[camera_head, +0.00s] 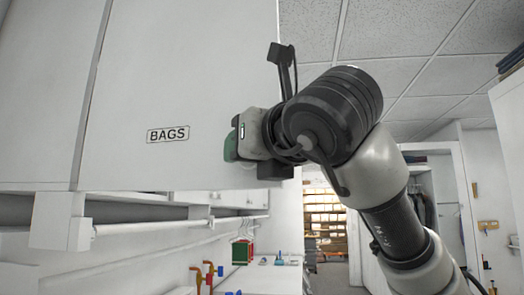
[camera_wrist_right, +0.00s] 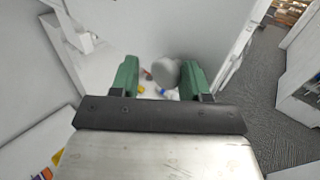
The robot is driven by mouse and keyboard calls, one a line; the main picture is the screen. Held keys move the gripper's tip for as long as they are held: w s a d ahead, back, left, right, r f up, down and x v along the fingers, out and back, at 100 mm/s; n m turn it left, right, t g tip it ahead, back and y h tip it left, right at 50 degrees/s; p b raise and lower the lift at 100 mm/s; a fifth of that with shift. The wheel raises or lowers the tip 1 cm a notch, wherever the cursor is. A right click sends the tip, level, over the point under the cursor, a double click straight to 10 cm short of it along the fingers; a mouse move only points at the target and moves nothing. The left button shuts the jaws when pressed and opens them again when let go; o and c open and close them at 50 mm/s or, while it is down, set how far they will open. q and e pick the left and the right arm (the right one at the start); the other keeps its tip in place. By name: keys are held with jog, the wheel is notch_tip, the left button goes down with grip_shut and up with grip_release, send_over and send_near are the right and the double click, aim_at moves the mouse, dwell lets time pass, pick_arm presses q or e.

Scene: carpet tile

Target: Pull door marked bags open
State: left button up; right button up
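The white cabinet door (camera_head: 190,90) with the BAGS label (camera_head: 168,134) fills the upper left of the head view. No gap at its edges is clear to me. My right gripper (camera_head: 232,146) is at the door's lower right corner and hides the knob there in the head view. In the right wrist view, a round grey knob (camera_wrist_right: 165,72) sits between the green fingers of my right gripper (camera_wrist_right: 159,80). The fingers are apart, with a visible gap on the knob's left; the knob is closer to the right finger. Contact there is unclear. My left gripper is not in view.
Below the cabinet are a white rail (camera_head: 150,231) and a white counter (camera_head: 262,280) with small coloured items. A doorway (camera_head: 330,225) to shelves opens behind my right arm. Grey carpet (camera_wrist_right: 262,115) lies clear at right in the wrist view.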

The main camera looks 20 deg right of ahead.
jog(key=shift+o, duration=1.2)
jog(key=shift+w+a, duration=0.15)
jog(key=shift+a, duration=0.25)
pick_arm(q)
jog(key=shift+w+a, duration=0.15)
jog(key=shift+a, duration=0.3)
pick_arm(e)
jog(key=shift+o, duration=0.3)
jog(key=shift+f, duration=0.1)
pick_arm(q)
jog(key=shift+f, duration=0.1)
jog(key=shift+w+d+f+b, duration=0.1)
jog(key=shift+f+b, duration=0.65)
jog(key=shift+b, duration=0.05)
pick_arm(e)
jog(key=s+d+r, duration=0.7)
jog(key=s+r, duration=0.2)
jog(key=r, duration=0.2)
jog(key=shift+s+d, duration=0.2)
jog(key=shift+d, duration=0.1)
jog(key=shift+r, duration=0.1)
